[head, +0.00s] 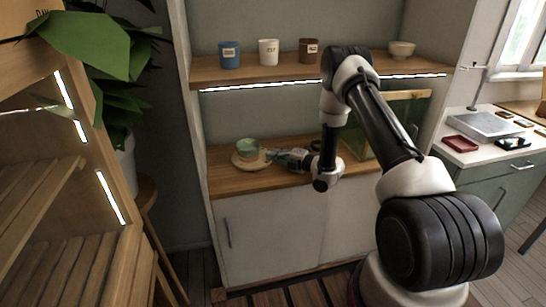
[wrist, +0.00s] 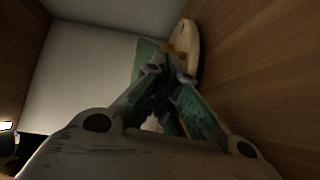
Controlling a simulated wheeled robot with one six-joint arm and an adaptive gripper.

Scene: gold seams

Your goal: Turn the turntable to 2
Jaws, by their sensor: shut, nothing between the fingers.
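The turntable (head: 239,164) is a pale round wooden disc on the wooden counter, with a green bowl or cup (head: 248,146) standing on it. In the wrist view the disc (wrist: 187,36) shows edge-on near the top, with part of the green vessel (wrist: 142,56) to its left. A small wooden peg (wrist: 172,48) shows at the disc, just beyond my fingertips. My gripper (head: 271,154) is shut and empty at the right edge of the turntable; in the wrist view its tips (wrist: 170,68) partly cover the peg. I cannot tell whether they touch. No number marks are readable.
A shelf (head: 275,73) above the counter holds blue, white and brown cups and a small bowl (head: 401,49). A glass tank-like box (head: 405,120) stands right of my gripper, partly behind my arm. A wall closes the counter's left side. Some counter (head: 250,185) in front is bare.

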